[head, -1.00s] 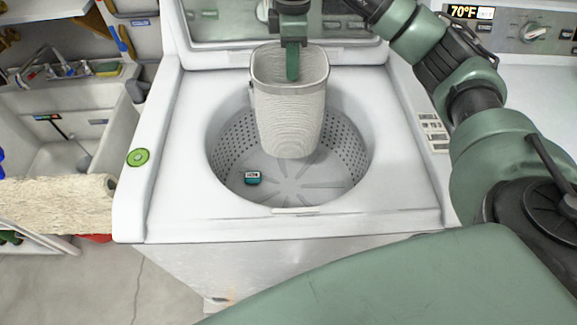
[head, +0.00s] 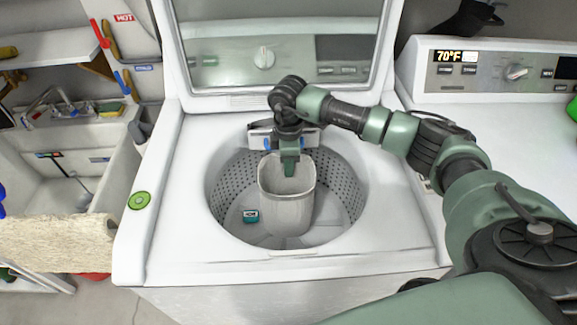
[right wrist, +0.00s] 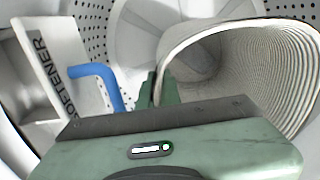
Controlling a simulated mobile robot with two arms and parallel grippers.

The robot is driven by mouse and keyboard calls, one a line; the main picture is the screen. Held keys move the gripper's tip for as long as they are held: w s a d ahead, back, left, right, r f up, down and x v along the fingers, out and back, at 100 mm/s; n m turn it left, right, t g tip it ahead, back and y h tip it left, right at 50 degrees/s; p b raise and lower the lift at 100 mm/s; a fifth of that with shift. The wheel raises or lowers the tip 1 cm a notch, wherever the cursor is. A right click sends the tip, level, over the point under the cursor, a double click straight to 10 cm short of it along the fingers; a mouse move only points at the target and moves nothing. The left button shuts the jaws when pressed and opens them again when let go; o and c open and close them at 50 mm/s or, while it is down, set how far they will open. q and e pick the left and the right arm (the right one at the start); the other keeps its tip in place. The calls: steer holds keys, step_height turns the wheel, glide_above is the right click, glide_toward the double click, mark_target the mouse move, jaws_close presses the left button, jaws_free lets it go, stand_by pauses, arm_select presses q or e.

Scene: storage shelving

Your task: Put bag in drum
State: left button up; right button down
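The bag (head: 287,207) is a pale, ribbed, open-topped container. It is upright inside the washer drum (head: 232,182), a round perforated tub, with its lower end near the drum floor; I cannot tell whether it touches. My right gripper (head: 290,168) reaches down into the drum opening and is shut on the bag's back rim. In the right wrist view, the bag (right wrist: 250,70) opens to the right of the fingers (right wrist: 158,92), which are partly hidden by the gripper body. My left gripper is not in view.
A small teal box (head: 250,215) lies on the drum floor left of the bag. The washer's raised lid (head: 275,60) stands behind. A softener dispenser with a blue handle (right wrist: 95,75) is close beside the gripper. A green disc (head: 139,200) lies on the washer's left top.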

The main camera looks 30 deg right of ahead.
steer(key=shift+f, duration=0.3)
steer(key=shift+f+b, duration=0.35)
steer(key=shift+f, duration=0.25)
steer(key=c, duration=1.6)
jaws_free()
steer(key=shift+r, duration=0.1)
